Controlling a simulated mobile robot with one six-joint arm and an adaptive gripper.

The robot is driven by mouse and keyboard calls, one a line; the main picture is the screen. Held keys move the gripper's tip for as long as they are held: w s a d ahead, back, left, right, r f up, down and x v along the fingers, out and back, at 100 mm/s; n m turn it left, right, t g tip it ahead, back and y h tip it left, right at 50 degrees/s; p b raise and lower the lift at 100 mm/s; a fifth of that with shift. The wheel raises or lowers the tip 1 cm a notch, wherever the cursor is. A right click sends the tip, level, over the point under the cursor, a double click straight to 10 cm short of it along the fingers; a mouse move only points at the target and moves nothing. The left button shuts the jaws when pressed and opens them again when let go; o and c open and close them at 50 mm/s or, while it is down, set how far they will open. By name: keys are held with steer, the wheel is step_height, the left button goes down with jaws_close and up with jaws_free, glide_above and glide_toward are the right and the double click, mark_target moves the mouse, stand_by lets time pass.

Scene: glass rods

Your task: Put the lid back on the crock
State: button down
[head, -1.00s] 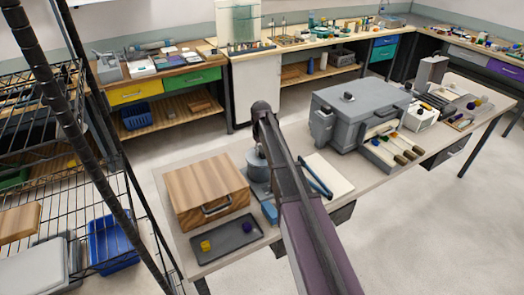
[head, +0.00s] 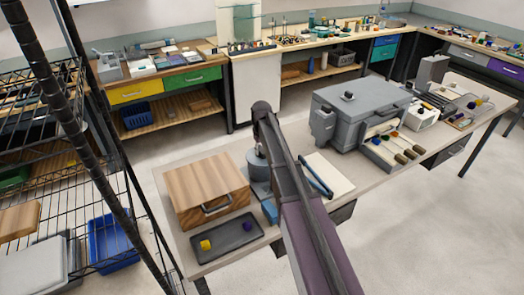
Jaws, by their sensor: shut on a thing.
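The grey crock (head: 258,171) stands on the near table, just right of the wooden box. Its right side is hidden behind my arm. My gripper (head: 259,148) shows only as a small dark part at the left edge of my arm, right above the crock. It is shut on the lid, which is mostly hidden there. I cannot tell from this view whether the lid touches the crock's rim or is a little above it.
A wooden box (head: 205,186) with a handle stands close on the left. A dark tray (head: 226,240) with a yellow and a purple piece lies in front. A white pad (head: 330,174) and a big grey case (head: 360,108) are on the right.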

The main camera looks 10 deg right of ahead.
mark_target(261, 149)
steer(key=shift+f, duration=0.35)
steer(key=c, duration=0.7)
jaws_free()
steer(key=shift+r, duration=0.1)
steer(key=shift+r+p, duration=5.25)
steer(key=shift+r, duration=0.2)
steer(key=s+f+m+b, duration=0.1)
steer(key=s+f+b, duration=0.1)
steer(key=s, duration=0.7)
steer(key=s+f+m+b, duration=0.1)
steer(key=s+f+b, duration=0.2)
steer(key=s, duration=0.7)
steer(key=s+f+m+b, duration=0.1)
steer(key=s+f+b, duration=0.2)
steer(key=s, duration=0.7)
steer(key=shift+s+d+m, duration=0.1)
steer(key=shift+d+m, duration=0.05)
steer(key=shift+m, duration=0.15)
